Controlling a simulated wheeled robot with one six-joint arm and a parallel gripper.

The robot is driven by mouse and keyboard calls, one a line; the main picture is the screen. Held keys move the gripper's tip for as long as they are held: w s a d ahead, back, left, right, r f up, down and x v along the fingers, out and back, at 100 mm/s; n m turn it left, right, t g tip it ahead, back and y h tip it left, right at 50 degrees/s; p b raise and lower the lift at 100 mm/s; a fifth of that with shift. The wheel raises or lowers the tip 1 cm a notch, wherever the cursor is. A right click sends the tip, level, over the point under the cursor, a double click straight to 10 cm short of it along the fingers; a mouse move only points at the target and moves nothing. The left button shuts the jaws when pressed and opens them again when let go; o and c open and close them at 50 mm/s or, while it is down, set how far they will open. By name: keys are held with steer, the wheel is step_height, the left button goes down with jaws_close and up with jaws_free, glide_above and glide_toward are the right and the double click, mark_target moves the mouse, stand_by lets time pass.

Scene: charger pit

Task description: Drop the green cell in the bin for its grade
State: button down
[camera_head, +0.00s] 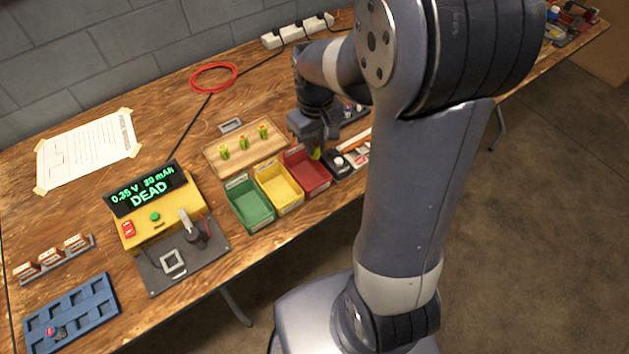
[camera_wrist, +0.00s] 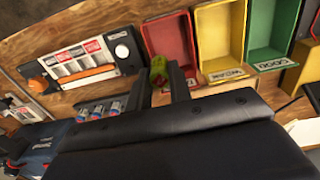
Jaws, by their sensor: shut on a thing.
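My gripper (camera_head: 315,140) is shut on the green cell (camera_head: 315,154) and holds it by the right side of the red bin (camera_head: 318,183). In the wrist view the cell (camera_wrist: 158,66) stands out between the fingertips (camera_wrist: 160,76), near the red bin's wall (camera_wrist: 149,42). Its exact height over the bin is unclear. The yellow bin (camera_head: 288,205), labelled WEAK in the wrist view, and the green bin (camera_head: 262,224), labelled GOOD, stand to the left of the red one. The red bin's label is not readable. The tester display (camera_head: 146,189) reads DEAD.
A wooden holder (camera_head: 218,163) with several green-yellow cells stands behind the bins. A charger-like device (camera_wrist: 122,50) lies beside the red bin. The yellow tester (camera_head: 160,226) has a dark plate in front. A blue tray (camera_head: 95,300) lies at front left, and a power strip (camera_head: 297,32) behind.

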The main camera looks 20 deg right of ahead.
steer(key=shift+w+f, duration=0.15)
steer(key=shift+f, duration=0.3)
step_height(320, 180, down, 5)
steer(key=b, duration=0.4)
steer(key=shift+w+a+b, duration=0.1)
steer(key=shift+b, duration=0.25)
steer(key=c, duration=1.2)
jaws_free()
step_height(320, 180, up, 11)
steer(key=shift+f+p, duration=0.1)
steer(key=shift+p, duration=0.7)
